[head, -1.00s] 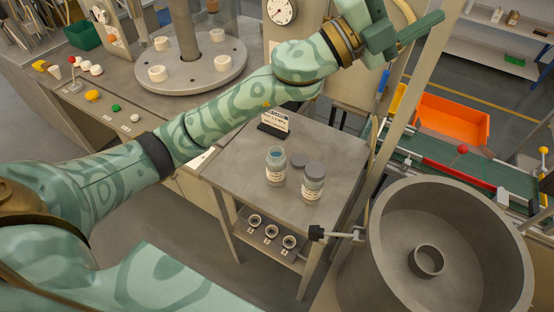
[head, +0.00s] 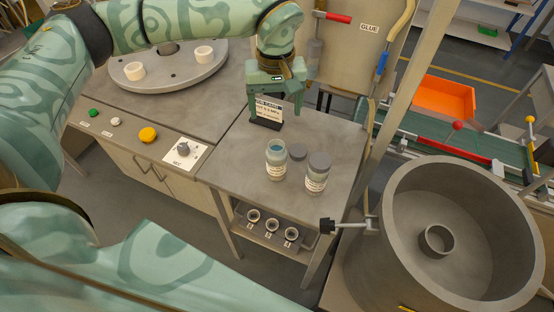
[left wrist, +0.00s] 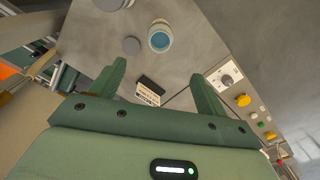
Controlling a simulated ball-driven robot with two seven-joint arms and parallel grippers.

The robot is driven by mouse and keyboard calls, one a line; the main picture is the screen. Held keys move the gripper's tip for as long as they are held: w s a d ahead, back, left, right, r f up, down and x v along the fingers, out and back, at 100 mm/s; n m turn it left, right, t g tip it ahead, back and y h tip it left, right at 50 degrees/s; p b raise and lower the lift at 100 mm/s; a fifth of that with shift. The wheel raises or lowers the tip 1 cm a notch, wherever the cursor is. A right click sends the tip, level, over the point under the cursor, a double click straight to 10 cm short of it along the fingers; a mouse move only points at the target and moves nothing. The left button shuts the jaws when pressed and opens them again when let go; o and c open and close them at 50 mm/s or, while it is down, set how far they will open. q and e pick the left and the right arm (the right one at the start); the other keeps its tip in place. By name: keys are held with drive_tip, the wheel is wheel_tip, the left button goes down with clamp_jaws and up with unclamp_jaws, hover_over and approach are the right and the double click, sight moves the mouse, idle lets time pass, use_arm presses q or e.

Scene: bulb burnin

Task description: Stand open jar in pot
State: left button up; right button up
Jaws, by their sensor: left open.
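The open jar (head: 276,162) stands upright on the small grey table, its top uncovered and bluish inside. It also shows from above in the left wrist view (left wrist: 160,37). A loose grey lid (head: 297,151) lies beside it. A second jar (head: 316,174) with a grey lid on stands to its right. The large grey pot (head: 385,255) is at the right, with a small ring (head: 436,240) on its floor. My left gripper (head: 274,106) is open and empty, pointing down above the table's back part, behind the open jar. My right gripper is not in view.
A small sign (head: 267,113) stands on the table close to my left fingers. A black-knobbed clamp (head: 335,226) sticks out from the pot towards the table. A slanted post (head: 398,95) rises behind the pot. The table's front left is clear.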

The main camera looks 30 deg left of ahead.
sight(276, 144)
use_arm(q)
wheel_tip(276, 144, down, 9)
drive_tip(key=shift+f+b, duration=0.2)
drive_tip(key=shift+b, duration=0.4)
drive_tip(key=shift+f, duration=0.65)
wheel_tip(276, 144, down, 4)
drive_tip(key=shift+s+d+r+b, duration=0.1)
drive_tip(key=shift+s+d+b, duration=0.05)
drive_tip(key=shift+b, duration=0.2)
drive_tip(key=shift+f, duration=0.45)
drive_tip(key=shift+c, duration=0.4)
drive_tip(key=c, duration=1.3)
drive_tip(key=shift+r, duration=0.15)
